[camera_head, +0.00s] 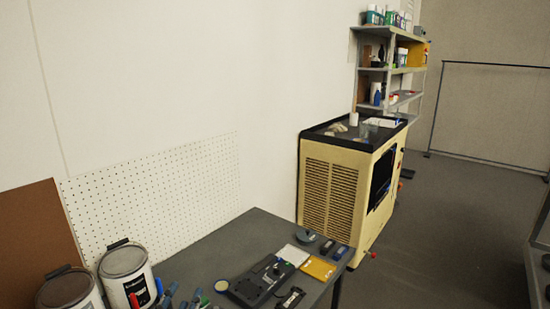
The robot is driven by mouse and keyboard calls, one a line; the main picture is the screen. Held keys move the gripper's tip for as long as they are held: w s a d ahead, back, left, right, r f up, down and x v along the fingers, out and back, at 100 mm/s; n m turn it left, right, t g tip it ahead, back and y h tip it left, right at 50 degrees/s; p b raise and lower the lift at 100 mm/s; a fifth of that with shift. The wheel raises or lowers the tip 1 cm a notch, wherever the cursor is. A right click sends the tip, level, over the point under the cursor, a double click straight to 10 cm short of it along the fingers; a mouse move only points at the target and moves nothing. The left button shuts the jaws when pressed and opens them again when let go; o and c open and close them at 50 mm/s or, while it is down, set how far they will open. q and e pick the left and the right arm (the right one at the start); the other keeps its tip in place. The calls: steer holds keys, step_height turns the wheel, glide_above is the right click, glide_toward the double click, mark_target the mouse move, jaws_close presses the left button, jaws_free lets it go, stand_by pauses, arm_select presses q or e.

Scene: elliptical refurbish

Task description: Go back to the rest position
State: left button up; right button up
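I cannot make out either of my grippers or arms in the head view. The grey worktable (215,249) fills the lower middle. On it lies a dark flat device (257,284) with raised parts. A small dark object (291,298) lies to its right, cut close to the lower edge. A white packet (292,255) and a yellow packet (318,268) lie behind them.
Two paint cans, one (128,279) white-bodied, stand at lower left beside blue-handled items (168,295). A cream cabinet machine (335,185) stands beyond the table, below a loaded shelf unit (388,70). The floor (445,235) at right is open. A rack edge (538,262) shows at far right.

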arm_select(q)
steer(key=s+a+f+n+g+y, duration=0.1)
steer(key=s+a+f+n+g, duration=0.1)
steer(key=s+f+g, duration=0.45)
steer(key=s+a+f+n+g, duration=0.1)
steer(key=s+f+n, duration=0.25)
steer(key=f, duration=0.55)
steer(key=s+d+f+n+g+h, duration=0.15)
steer(key=s+f+g, duration=0.55)
steer(key=s, duration=0.8)
step_height(320, 180, down, 33)
steer(key=s+b, duration=0.3)
steer(key=b, duration=0.3)
steer(key=s+a+f+b, duration=0.1)
steer(key=s+f+b, duration=0.1)
steer(key=s+f, duration=0.6)
steer(key=s+a+f+g+b, duration=0.1)
steer(key=s+f+b, duration=0.1)
steer(key=s+f, duration=0.7)
step_height(320, 180, down, 4)
steer(key=shift+a+f+y, duration=0.1)
steer(key=shift+a+y, duration=0.25)
